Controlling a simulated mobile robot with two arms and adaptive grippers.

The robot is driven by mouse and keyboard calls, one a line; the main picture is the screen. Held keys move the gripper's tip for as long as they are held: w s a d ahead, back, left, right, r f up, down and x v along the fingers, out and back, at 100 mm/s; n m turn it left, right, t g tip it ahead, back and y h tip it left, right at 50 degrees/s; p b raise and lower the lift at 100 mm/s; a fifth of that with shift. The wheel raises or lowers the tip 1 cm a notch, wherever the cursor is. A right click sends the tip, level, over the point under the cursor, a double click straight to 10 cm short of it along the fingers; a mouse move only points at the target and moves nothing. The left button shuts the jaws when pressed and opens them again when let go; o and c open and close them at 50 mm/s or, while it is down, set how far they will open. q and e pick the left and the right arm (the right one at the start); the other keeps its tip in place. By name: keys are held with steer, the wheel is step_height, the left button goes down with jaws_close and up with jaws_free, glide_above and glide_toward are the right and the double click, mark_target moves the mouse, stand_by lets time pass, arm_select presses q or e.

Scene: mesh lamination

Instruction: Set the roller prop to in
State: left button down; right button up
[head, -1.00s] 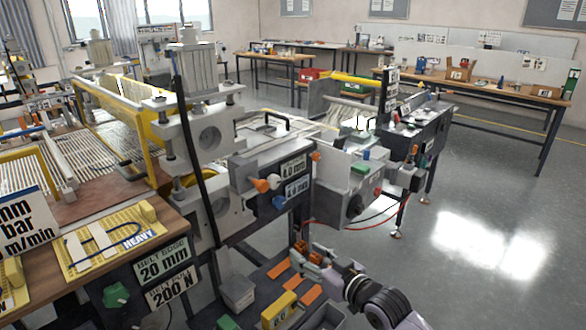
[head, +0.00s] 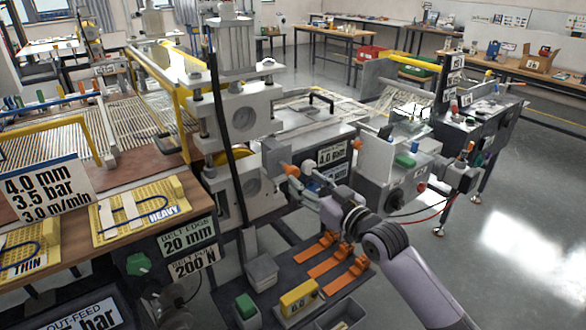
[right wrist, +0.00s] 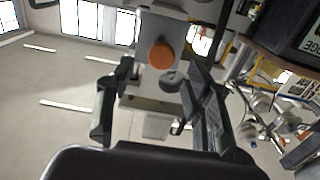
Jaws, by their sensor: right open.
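An orange knob (head: 291,170) sticks out from the front of the white roller stand (head: 240,125); I take it for the roller prop's knob, but cannot read its setting. In the right wrist view an orange knob (right wrist: 160,54) faces me beyond the fingers on a pale block. My right gripper (head: 314,192) is in front of the machine, below and right of the upper knob. In the right wrist view its fingers (right wrist: 165,85) are apart with nothing between them. My left gripper is not in view.
A dark lower shelf holds several orange tools (head: 330,257), a yellow block (head: 298,298) and a grey box (head: 262,271). Label plates (head: 331,152) and a grey control box (head: 395,185) stand close to my right gripper. Open floor (head: 510,240) lies to the right.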

mark_target(295, 173)
steer(key=x, duration=0.6)
steer(key=shift+w+a, duration=0.1)
steer(key=shift+a, duration=0.05)
steer(key=shift+c, duration=0.6)
jaws_close()
